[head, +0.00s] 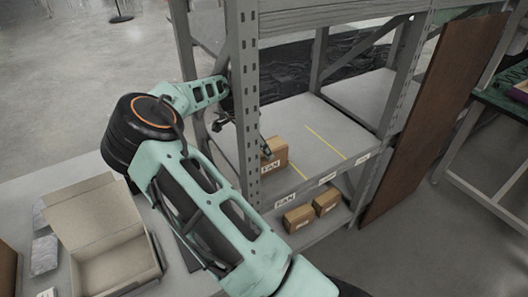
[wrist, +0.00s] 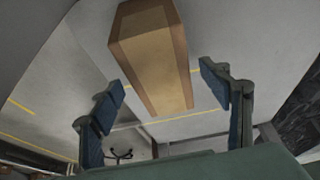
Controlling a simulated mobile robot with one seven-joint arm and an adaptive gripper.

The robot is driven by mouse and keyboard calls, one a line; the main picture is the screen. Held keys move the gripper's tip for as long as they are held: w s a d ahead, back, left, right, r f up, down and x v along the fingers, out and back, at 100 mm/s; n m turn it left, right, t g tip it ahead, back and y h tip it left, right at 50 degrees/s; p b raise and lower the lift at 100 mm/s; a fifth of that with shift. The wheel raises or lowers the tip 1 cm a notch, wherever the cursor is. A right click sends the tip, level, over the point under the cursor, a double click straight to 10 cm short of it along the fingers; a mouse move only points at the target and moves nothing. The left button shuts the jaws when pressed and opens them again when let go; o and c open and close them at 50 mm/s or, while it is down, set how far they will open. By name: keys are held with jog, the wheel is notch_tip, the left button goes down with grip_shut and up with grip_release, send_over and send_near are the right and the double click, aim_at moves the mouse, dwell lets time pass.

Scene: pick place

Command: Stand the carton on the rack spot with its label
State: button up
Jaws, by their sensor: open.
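A brown carton (head: 277,153) with a white label on its front stands on the rack's upper shelf (head: 325,138), in the leftmost spot behind the left post. The shelf tag (head: 285,199) sits on the front edge near that spot; its lettering and the carton's are too small to read surely. My gripper (head: 264,146) is at the carton, partly hidden by the post. In the wrist view the carton (wrist: 150,55) lies ahead of and between the spread fingers (wrist: 165,88), with a gap visible on both sides.
Yellow lines (head: 326,142) divide the shelf; the spots to the right are empty. Two more cartons (head: 298,217) (head: 327,201) stand on the lower shelf. An open cardboard box (head: 105,236) lies on the table at left. A brown board (head: 420,120) leans at the rack's right.

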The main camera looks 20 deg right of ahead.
jog(key=v, duration=0.7)
jog(key=shift+r, duration=0.2)
